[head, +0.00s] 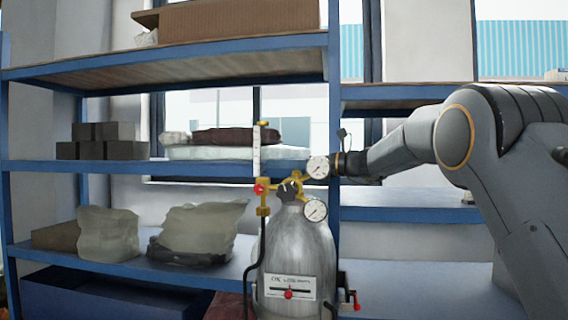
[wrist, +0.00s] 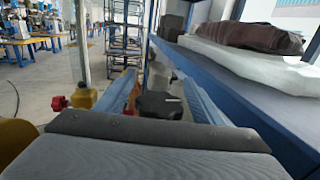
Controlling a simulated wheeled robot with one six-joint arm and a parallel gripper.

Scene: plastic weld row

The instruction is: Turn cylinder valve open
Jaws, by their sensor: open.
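The grey gas cylinder (head: 296,258) stands upright in front of the shelving in the head view. Its dark valve knob (head: 289,191) sits on top, among brass fittings and two round gauges, the upper gauge (head: 317,167) and the lower gauge (head: 315,209). My gripper (wrist: 157,84) is open. In the wrist view a black knob (wrist: 160,106) with a pale mark shows between its two fingers; contact cannot be told. In the head view my gripper comes from the right at gauge height, and its fingertips are partly hidden by the upper gauge.
A red knob (head: 259,188) and an upright flow tube (head: 257,150) stand left of the valve. A black hose (head: 259,255) hangs down the cylinder's left side. Blue shelves (head: 120,168) hold dark blocks (head: 103,142) and bags (head: 198,232). The right shelf (head: 400,213) is mostly bare.

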